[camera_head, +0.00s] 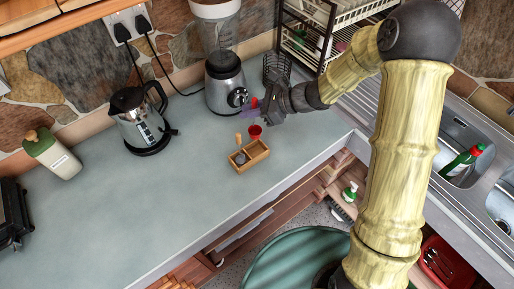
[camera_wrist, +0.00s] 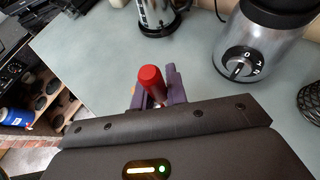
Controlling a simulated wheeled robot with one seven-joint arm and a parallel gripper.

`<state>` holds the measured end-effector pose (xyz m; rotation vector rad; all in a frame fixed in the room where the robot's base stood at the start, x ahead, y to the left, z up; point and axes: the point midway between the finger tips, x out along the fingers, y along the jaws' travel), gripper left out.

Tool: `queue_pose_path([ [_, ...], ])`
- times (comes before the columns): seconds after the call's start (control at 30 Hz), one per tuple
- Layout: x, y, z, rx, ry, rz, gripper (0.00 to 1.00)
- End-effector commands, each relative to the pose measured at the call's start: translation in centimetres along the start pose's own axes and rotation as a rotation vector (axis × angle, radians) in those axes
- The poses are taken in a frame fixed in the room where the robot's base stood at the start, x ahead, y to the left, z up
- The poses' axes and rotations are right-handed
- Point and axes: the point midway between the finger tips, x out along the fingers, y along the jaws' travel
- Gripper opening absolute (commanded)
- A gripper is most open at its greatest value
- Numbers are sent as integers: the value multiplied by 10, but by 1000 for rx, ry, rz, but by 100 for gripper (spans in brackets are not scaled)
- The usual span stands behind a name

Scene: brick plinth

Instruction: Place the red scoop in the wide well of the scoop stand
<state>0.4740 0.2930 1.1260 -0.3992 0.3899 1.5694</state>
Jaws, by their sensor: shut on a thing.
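The red scoop (camera_head: 255,132) hangs below my gripper (camera_head: 254,112) with its bowl low and its handle up between the fingers. In the wrist view its red handle (camera_wrist: 151,78) shows between the purple fingers of my gripper (camera_wrist: 157,88), which are shut on it. The wooden scoop stand (camera_head: 250,162) is on the counter just below and in front of the red bowl in the head view. Its right well looks empty; its left well holds a grey scoop with a tan handle (camera_head: 239,138). The bowl appears just behind the stand's right well; its height is unclear. The stand is hidden in the wrist view.
A blender (camera_head: 225,85) stands behind my gripper, and a kettle (camera_head: 140,118) is to the left. A green-lidded canister (camera_head: 52,154) is farther left. A dark wire basket (camera_head: 277,68) stands close behind my gripper. The counter left of the stand is clear.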

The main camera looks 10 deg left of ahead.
Motion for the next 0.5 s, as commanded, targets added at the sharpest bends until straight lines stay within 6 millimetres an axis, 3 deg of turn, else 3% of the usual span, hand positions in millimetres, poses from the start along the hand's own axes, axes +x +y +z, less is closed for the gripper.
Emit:
queue_pose_path([
  [0.33, -1, -1, -3, 4, -1, -3, 0],
  [0.5, 10, 0, -21, 8, 0, 1, 0],
])
